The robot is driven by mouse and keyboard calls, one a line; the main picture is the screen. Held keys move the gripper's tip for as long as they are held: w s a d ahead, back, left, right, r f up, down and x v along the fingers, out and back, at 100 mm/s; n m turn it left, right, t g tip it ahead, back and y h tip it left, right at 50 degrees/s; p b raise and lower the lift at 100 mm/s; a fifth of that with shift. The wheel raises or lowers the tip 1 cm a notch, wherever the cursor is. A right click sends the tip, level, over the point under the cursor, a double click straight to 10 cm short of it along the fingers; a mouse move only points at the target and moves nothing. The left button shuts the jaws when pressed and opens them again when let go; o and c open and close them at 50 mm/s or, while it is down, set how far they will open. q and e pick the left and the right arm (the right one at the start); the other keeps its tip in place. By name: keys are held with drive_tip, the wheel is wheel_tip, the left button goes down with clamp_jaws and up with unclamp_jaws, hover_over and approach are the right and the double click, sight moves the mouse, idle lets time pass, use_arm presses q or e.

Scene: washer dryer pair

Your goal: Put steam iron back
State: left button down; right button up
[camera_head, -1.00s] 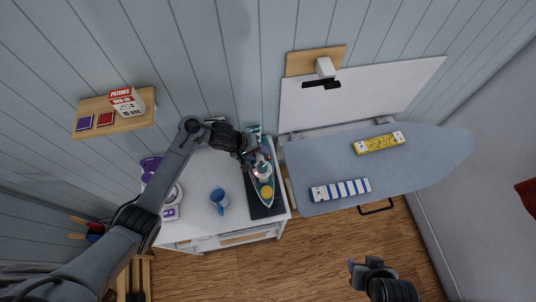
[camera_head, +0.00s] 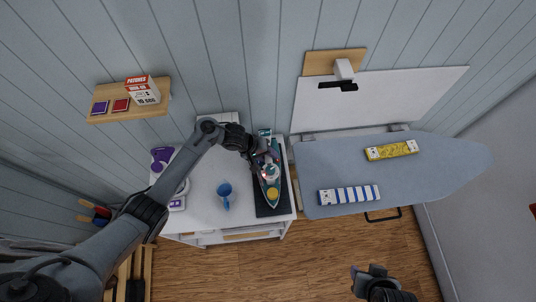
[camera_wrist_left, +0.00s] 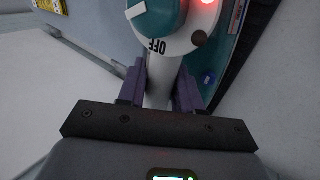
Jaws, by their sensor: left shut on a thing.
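The steam iron (camera_head: 271,181), teal and white with a yellow spot near its tip, is at the dark mat (camera_head: 266,209) on the white cabinet top. I cannot tell whether it rests on the mat or is slightly above it. My left gripper (camera_head: 262,158) is at its rear end. In the left wrist view, my left gripper (camera_wrist_left: 159,92) has its purple fingers closed on a pale part of the iron, beside a teal dial (camera_wrist_left: 157,17) marked OFF and a red light. My right gripper (camera_head: 363,274) is low in the head view, away from the iron; its jaw opening is unclear.
A wall shelf (camera_head: 125,109) carries a patches box (camera_head: 142,91).

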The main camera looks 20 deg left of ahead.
use_arm(q)
drive_tip(key=c, duration=0.8)
unclamp_jaws()
drive_tip(key=shift+o, duration=0.2)
drive_tip(key=shift+a+r, duration=0.25)
drive_tip(key=shift+r, duration=0.2)
drive_tip(key=p+v, duration=0.1)
drive_tip(key=v, duration=0.5)
drive_tip(key=shift+s+r, duration=0.2)
drive_tip(key=shift+a, duration=0.1)
